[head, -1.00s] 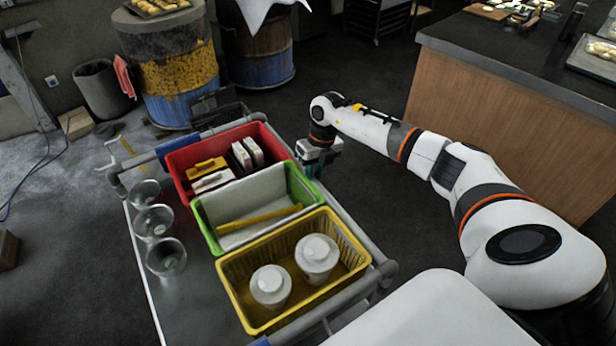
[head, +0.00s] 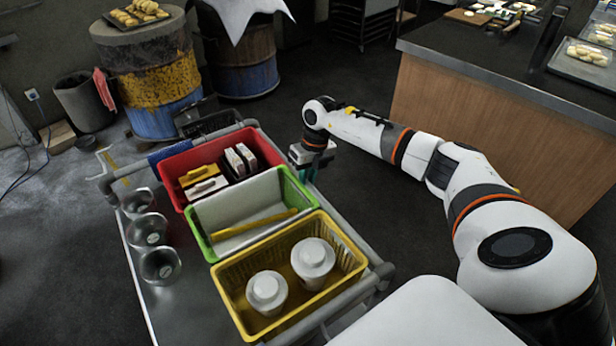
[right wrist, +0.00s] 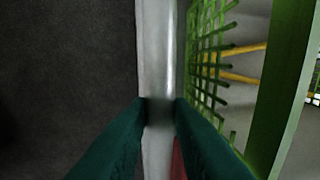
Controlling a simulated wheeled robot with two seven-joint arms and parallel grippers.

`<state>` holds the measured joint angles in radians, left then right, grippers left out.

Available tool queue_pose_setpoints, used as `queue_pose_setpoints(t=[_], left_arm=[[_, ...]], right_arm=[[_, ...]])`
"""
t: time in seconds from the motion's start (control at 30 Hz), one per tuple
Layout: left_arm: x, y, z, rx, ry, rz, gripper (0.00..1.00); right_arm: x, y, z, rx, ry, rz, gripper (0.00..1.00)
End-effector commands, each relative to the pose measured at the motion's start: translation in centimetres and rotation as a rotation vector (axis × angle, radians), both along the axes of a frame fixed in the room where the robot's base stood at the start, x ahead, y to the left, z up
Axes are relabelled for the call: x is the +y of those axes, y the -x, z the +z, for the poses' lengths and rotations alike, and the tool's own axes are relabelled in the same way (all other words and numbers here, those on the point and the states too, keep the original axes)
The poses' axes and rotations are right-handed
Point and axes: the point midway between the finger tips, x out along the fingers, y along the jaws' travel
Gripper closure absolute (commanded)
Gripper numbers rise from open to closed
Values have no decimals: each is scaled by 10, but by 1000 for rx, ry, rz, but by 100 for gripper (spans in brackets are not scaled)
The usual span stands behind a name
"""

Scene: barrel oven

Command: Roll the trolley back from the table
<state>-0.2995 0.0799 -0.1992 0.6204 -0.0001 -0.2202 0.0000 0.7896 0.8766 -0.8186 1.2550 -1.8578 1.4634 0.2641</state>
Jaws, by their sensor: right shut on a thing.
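The trolley (head: 196,316) stands at the lower left of the head view, with a grey metal top and a tubular rail (head: 338,220) along its right side. It carries a red bin (head: 175,165), a green bin (head: 203,239) and a yellow bin (head: 232,305). My right gripper (head: 306,172) reaches down to that rail beside the green bin. In the right wrist view its two dark green fingers (right wrist: 160,108) close around the pale rail (right wrist: 157,50), with the green bin's lattice wall (right wrist: 208,60) just to the right. My left gripper is not in view.
Steel bowls (head: 148,230) stand on the trolley's left part. A wood-sided table (head: 470,120) with a dark top is at the right, with dark floor between. Barrels (head: 150,80) and a grey bin (head: 84,105) stand behind the trolley.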

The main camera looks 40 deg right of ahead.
Motion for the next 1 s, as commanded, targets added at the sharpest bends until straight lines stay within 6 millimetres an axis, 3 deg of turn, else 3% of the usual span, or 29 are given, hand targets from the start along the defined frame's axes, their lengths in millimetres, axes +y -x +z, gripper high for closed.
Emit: queue_pose_setpoints(t=[0.07, 0.1, 0.2, 0.57, 0.67, 1.0], left_arm=[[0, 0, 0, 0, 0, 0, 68], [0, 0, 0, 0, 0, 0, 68], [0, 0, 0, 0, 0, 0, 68], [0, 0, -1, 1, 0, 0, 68], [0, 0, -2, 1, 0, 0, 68], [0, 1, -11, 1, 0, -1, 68]], right_arm=[[2, -1, 0, -3, -3, 2, 100], [2, -1, 0, -3, -4, 2, 75], [2, -1, 0, -2, -3, 2, 59], [0, -1, 4, -2, -2, 2, 59], [-2, -1, 15, -3, -3, 3, 59], [-15, 0, 85, -6, -3, 2, 59]])
